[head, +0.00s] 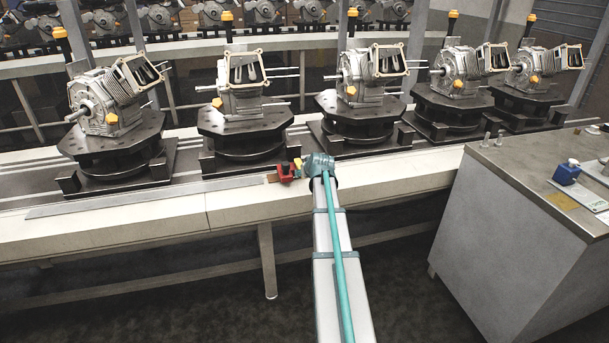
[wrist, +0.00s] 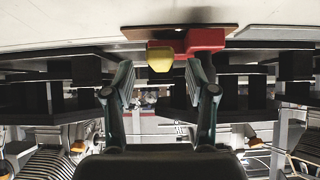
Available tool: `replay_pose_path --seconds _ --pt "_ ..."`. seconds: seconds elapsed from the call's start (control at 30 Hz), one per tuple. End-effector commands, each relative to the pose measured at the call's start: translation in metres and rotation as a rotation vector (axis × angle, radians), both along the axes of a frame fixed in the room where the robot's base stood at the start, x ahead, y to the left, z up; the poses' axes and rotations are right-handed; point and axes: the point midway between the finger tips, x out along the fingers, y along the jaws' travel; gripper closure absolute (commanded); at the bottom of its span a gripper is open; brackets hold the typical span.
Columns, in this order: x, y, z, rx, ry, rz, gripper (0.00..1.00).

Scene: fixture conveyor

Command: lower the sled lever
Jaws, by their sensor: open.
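The sled lever appears as a red block (head: 286,173) with a yellow knob (head: 298,163), at the front edge of the conveyor in the head view. In the wrist view, which looks upside down, the red block (wrist: 206,40) is at the top, right of centre, and the yellow knob (wrist: 160,59) is near the middle. My gripper (wrist: 160,76) is open and empty, with the knob showing in line with the gap between its fingertips. I cannot tell whether a finger touches the knob. In the head view my teal wrist hides most of the fingers.
Several engines on dark round fixtures (head: 243,135) stand along the conveyor just behind the lever. A pale ledge (head: 130,220) runs along its front. A grey cabinet (head: 520,230) stands at the right, with a blue-topped item (head: 566,173) on it.

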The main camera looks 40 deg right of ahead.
Motion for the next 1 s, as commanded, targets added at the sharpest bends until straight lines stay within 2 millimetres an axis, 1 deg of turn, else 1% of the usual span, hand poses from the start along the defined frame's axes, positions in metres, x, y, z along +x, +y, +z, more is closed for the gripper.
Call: replay_pose_path --seconds 0.03,0.2,0.4,0.6,1.0 --pt "-0.011 0.005 0.007 0.000 -0.001 0.000 0.44" --pt "-0.034 0.015 0.027 0.000 -0.001 -0.001 0.44" --pt "-0.052 0.023 0.044 0.001 0.000 -0.001 0.44" --pt "-0.057 0.025 0.050 0.001 0.000 -0.001 0.44" --pt "-0.057 0.025 0.050 0.001 0.000 -0.001 0.44"
